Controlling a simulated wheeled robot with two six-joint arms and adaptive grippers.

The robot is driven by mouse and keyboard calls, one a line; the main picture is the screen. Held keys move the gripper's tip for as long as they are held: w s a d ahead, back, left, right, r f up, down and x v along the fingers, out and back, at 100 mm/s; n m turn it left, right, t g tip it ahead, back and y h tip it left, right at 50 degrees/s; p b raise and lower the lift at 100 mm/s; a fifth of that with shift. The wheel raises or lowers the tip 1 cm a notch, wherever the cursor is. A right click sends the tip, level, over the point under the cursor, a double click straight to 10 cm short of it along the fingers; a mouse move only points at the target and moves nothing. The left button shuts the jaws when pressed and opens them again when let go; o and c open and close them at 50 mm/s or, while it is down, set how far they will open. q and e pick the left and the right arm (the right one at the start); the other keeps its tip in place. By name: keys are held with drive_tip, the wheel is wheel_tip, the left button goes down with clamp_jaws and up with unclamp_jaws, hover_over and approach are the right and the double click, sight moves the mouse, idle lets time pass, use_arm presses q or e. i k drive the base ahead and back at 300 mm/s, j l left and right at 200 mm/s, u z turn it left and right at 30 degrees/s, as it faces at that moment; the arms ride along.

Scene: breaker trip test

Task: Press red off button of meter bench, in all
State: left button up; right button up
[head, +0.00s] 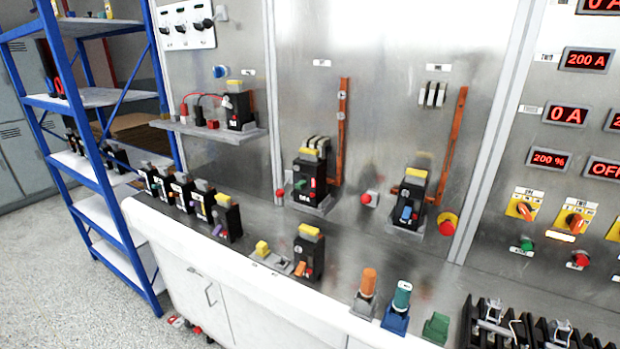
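The meter bench is the upright metal panel at the right, with red digital displays such as "200 A" (586,60) and "0 A" (567,115). A red round button (581,258) sits low on this panel under a yellow rotary switch; its small label is too blurred to read. A green round button (526,245) is to its left under another yellow switch. Other red buttons show further left: a red mushroom button on a yellow disc (447,223), one on a small grey box (368,199) and a small one (280,196). Neither of my grippers is in view.
Several black breakers stand on the bench top, including one with an orange lever (308,252). Orange (367,283) and teal (401,297) handled tools stand at the front edge beside a black rack (492,325). A blue shelf (95,180) is at the left.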

sight(581, 260)
drive_tip(key=z, duration=1.65)
